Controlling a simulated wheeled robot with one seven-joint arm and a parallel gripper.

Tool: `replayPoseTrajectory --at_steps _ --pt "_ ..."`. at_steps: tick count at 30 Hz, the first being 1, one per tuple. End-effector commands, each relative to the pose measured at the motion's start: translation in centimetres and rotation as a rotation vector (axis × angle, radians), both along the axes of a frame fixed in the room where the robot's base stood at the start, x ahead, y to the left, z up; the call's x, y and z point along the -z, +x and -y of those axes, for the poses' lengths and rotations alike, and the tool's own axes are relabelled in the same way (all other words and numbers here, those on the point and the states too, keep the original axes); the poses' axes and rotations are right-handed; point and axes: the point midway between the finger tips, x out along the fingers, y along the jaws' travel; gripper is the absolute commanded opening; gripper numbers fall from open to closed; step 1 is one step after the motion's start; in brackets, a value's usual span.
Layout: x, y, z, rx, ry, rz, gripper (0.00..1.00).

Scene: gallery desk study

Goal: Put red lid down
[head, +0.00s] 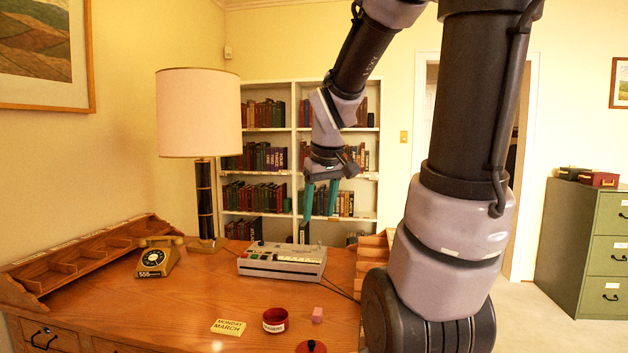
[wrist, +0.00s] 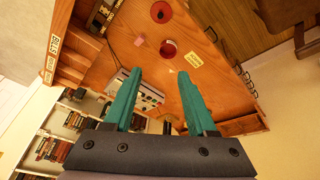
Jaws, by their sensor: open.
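The red lid (head: 311,347) lies on the desk at the bottom edge of the head view, cut off by the frame; it has a dark knob on top. It also shows at the top of the wrist view (wrist: 161,12). A round red container (head: 275,321) with a pale label stands just beyond it, uncovered, and shows in the wrist view (wrist: 168,48). My gripper (head: 318,214) has teal fingers, which are apart and empty. It hangs above the far part of the desk, over the grey device, well away from the lid. Its fingers also show in the wrist view (wrist: 159,74).
A grey device with keys (head: 283,268) stands at the back of the desk (head: 190,300). A yellow telephone (head: 157,258) and a lamp (head: 200,115) stand left. The desk's left-middle is clear.

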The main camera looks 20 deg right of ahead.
Motion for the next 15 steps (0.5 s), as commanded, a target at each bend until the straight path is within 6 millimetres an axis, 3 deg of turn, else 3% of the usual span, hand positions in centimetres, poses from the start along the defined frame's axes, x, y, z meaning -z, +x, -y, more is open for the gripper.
replayPoseTrajectory --at_steps 1,6,10,15 --pt "-1.9 -1.4 -1.1 0.055 0.044 0.057 0.57" --pt "-5.8 -5.5 -3.6 0.232 0.238 0.172 0.57" --pt "-7.3 -7.6 -4.6 0.309 0.357 0.211 0.57" --pt "-7.9 -8.7 -5.1 0.345 0.419 0.221 0.57"
